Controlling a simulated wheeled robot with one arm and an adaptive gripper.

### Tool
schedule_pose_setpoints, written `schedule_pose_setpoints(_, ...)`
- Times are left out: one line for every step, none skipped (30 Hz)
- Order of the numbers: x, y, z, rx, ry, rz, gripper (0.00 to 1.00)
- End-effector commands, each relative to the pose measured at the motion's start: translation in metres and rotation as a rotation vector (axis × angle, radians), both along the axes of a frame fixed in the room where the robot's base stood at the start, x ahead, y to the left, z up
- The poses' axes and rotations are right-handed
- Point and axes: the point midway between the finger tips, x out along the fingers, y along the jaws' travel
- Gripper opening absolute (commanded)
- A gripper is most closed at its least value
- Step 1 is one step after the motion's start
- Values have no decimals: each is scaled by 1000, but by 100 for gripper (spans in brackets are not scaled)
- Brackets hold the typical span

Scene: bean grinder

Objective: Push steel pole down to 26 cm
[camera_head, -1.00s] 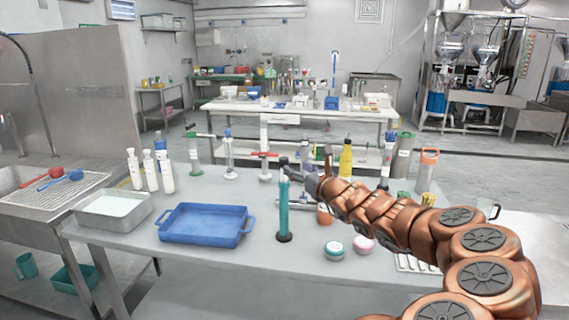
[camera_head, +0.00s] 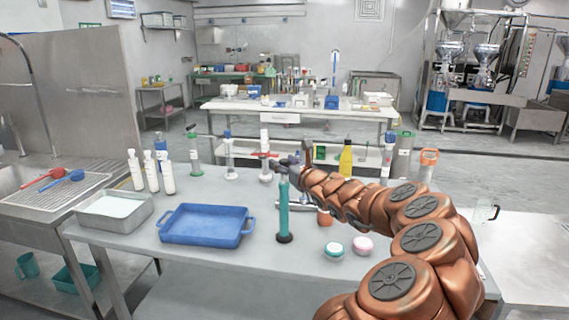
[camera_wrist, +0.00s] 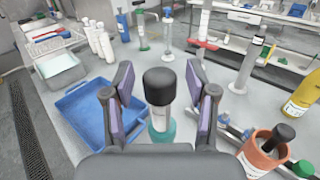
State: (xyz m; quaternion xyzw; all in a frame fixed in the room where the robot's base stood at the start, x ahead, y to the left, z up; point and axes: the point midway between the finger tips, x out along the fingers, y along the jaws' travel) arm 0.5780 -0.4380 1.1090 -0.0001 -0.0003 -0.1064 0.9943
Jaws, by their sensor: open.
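A teal cylinder (camera_head: 283,210) stands upright on a black foot on the near table. In the wrist view its black round cap (camera_wrist: 159,86) is between my fingers, above a pale section and the teal body (camera_wrist: 163,133). My gripper (camera_wrist: 159,74) is open, with one finger on each side of the cap and gaps visible on both sides. In the head view my gripper (camera_head: 281,168) is at the cylinder's top. I cannot tell which part is the steel pole; no scale is readable.
A blue tray (camera_head: 205,238) lies left of the cylinder. Two small round jars (camera_head: 348,248) are to its right. Several upright stands and bottles line the table's back, with a yellow bottle (camera_head: 345,161). The wrist view shows a terracotta cup (camera_wrist: 263,150) at right.

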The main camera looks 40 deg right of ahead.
Motion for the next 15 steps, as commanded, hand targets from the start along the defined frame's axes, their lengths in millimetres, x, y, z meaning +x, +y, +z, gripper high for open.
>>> schedule_pose_setpoints(0,0,0,0,0,0,57)
schedule_pose_setpoints(0,0,0,0,0,0,57)
schedule_pose_setpoints(0,0,0,0,0,0,56)
schedule_pose_setpoints(0,0,0,0,0,0,53)
schedule_pose_setpoints(0,0,0,0,0,0,50)
schedule_pose_setpoints(0,0,0,0,0,0,46)
schedule_pose_setpoints(0,0,0,0,0,0,43)
schedule_pose_setpoints(0,0,0,0,0,0,40)
schedule_pose_setpoints(0,0,0,0,0,0,35)
schedule_pose_setpoints(0,0,0,0,0,1,32)
schedule_pose_setpoints(0,0,0,0,0,1,29)
schedule_pose_setpoints(0,0,0,0,0,1,25)
schedule_pose_setpoints(0,0,0,0,0,1,22)
schedule_pose_setpoints(0,0,0,0,0,1,19)
schedule_pose_setpoints(0,0,0,0,0,1,15)
